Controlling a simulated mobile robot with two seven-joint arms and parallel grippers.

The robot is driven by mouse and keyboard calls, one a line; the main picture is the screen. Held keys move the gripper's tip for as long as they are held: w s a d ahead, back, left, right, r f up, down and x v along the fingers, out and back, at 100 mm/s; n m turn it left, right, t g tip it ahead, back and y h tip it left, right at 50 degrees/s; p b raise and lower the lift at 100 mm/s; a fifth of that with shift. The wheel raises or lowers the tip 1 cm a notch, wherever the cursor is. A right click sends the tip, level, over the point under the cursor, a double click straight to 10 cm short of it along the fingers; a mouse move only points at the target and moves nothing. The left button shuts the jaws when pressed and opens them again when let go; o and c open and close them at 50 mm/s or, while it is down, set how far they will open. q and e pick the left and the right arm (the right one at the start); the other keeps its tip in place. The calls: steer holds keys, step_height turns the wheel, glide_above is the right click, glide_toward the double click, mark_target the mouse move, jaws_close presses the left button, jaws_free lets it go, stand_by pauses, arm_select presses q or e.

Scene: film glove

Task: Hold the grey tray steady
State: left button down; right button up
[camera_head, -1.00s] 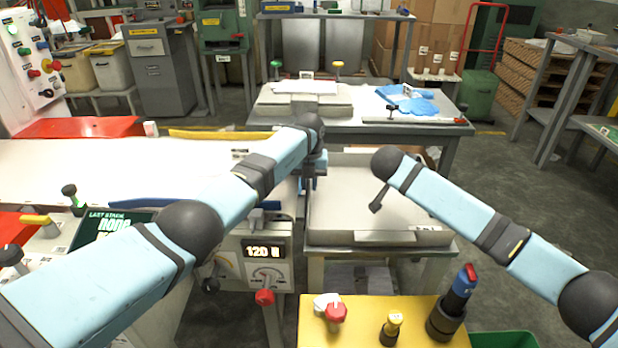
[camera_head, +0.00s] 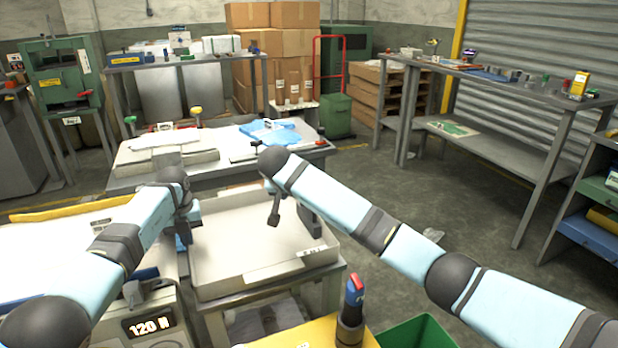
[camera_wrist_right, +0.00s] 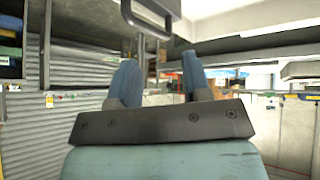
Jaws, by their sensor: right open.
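The grey tray (camera_head: 235,278) is a shallow, light grey box with raised walls. It rests level on a small table in the middle of the head view, and its floor looks empty. My left gripper (camera_head: 187,228), with blue fingers, is at the tray's left wall; whether its fingers close on the rim is hidden by the arm. My right arm crosses over the tray's right side. My right gripper (camera_wrist_right: 160,64) shows two blue fingers apart with nothing between them in the right wrist view. In the head view its fingers are hidden behind my arm.
A workbench (camera_head: 120,183) with white sheets and a blue glove (camera_head: 268,130) stands behind the tray. A machine with a 120 N display (camera_head: 150,324) is at the left. A yellow panel (camera_head: 290,338) and green bin (camera_head: 425,335) are in front. Floor at the right is free.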

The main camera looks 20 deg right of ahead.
mark_target(308, 212)
steer(key=w+d+r+n+g+y, duration=0.1)
steer(key=d+r+n+g+y, duration=0.15)
steer(key=d+n+y, duration=0.3)
steer(key=shift+n+t+h, duration=0.25)
steer(key=shift+t+h, duration=0.1)
steer(key=shift+t, duration=0.1)
steer(key=x, duration=1.1)
steer(key=shift+w+d+f, duration=0.15)
steer(key=shift+d, duration=0.05)
steer(key=shift+c, duration=0.3)
